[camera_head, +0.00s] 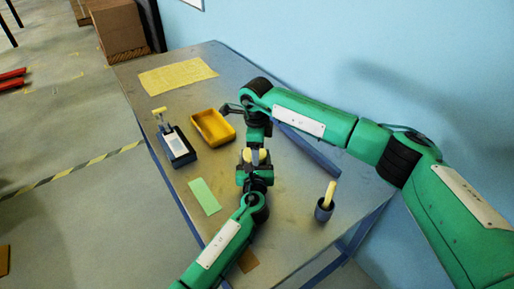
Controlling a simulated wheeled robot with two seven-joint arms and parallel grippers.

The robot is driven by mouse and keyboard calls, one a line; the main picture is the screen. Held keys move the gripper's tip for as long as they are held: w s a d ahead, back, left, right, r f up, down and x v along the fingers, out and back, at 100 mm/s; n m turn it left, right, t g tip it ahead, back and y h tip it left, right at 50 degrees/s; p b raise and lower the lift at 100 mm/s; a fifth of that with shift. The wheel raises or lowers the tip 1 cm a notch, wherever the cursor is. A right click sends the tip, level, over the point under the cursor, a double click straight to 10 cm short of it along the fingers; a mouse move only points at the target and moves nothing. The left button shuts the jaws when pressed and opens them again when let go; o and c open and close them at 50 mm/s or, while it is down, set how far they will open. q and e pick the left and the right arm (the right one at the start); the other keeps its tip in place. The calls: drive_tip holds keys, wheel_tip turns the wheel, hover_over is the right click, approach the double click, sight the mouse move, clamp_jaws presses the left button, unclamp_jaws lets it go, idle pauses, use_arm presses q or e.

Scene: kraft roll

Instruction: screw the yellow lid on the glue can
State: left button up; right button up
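My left gripper (255,168) comes up from the bottom, and my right gripper (256,146) comes in from the upper right. They meet over the middle of the table. Between them a small pale-yellow thing (263,155) shows on both sides of a dark part. It may be the yellow lid, but it is mostly covered by the grippers. I cannot make out the glue can; it may be hidden between the grippers. The fingertips are too small and covered to tell whether either gripper is closed.
On the metal table (290,225) are a yellow tray (228,137), a dark-blue box with a white label (180,147), a yellow sheet (178,76), a green sheet (204,196), a blue bar (312,152) and a dark cup (323,212) holding a yellow stick. A blue wall stands behind.

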use_arm(q)
drive_tip(key=shift+s+d+r, duration=0.15)
drive_tip(key=shift+d+r, duration=0.1)
drive_tip(key=shift+d, duration=0.05)
use_arm(e)
drive_tip(key=shift+d+f, duration=0.25)
drive_tip(key=shift+f, duration=0.35)
drive_tip(key=shift+w+r, duration=0.1)
drive_tip(key=shift+a+r, duration=0.1)
drive_tip(key=shift+r, duration=0.05)
drive_tip(key=shift+r, duration=0.15)
drive_tip(key=shift+w+r, duration=0.15)
drive_tip(key=shift+r, duration=0.1)
use_arm(q)
drive_tip(key=shift+a+f, duration=0.15)
use_arm(e)
drive_tip(key=shift+a+r, duration=0.1)
drive_tip(key=shift+r, duration=0.05)
drive_tip(key=shift+f, duration=0.25)
idle(0.4)
